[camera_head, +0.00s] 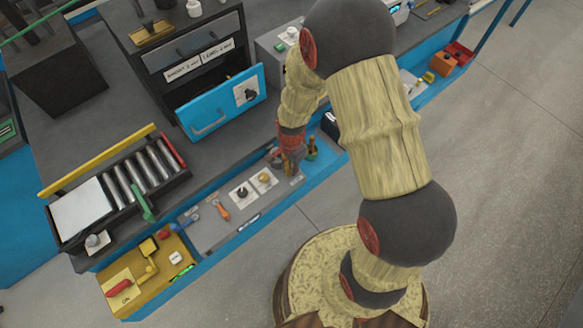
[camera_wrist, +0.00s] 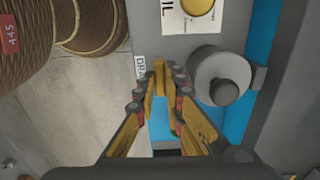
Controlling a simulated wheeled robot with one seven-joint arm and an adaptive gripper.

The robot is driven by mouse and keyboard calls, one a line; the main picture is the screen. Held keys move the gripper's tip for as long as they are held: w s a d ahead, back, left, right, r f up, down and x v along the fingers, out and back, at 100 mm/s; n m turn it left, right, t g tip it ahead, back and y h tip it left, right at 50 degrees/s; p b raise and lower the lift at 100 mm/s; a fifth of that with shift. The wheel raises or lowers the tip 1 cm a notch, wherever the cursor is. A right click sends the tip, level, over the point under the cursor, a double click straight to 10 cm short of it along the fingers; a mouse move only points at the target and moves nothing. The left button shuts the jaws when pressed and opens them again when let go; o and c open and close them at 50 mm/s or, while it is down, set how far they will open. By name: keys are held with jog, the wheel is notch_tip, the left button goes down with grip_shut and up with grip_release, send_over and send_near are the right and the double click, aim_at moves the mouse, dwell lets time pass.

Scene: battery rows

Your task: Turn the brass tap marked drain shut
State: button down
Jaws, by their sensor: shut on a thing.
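The brass tap handle (camera_wrist: 160,77) shows between my fingertips in the wrist view, beside a small label on which "DRA" can be read. My gripper (camera_wrist: 161,92) is shut on this handle, with a finger on each side of it. The tap's body is mostly hidden by the fingers. In the head view my gripper (camera_head: 290,168) is low over the front strip of the bench, and the tap cannot be made out clearly there.
A grey round fitting with a dark knob (camera_wrist: 228,91) stands close right of my fingers. A yellow knob (camera_wrist: 198,5) on a white plate lies beyond. In the head view an open blue drawer (camera_head: 221,103) and a roller tray (camera_head: 138,172) stand left of my arm. Floor (camera_head: 500,180) is clear at right.

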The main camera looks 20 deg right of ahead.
jog(key=c, duration=1.9)
grip_release()
notch_tip(320, 180, up, 12)
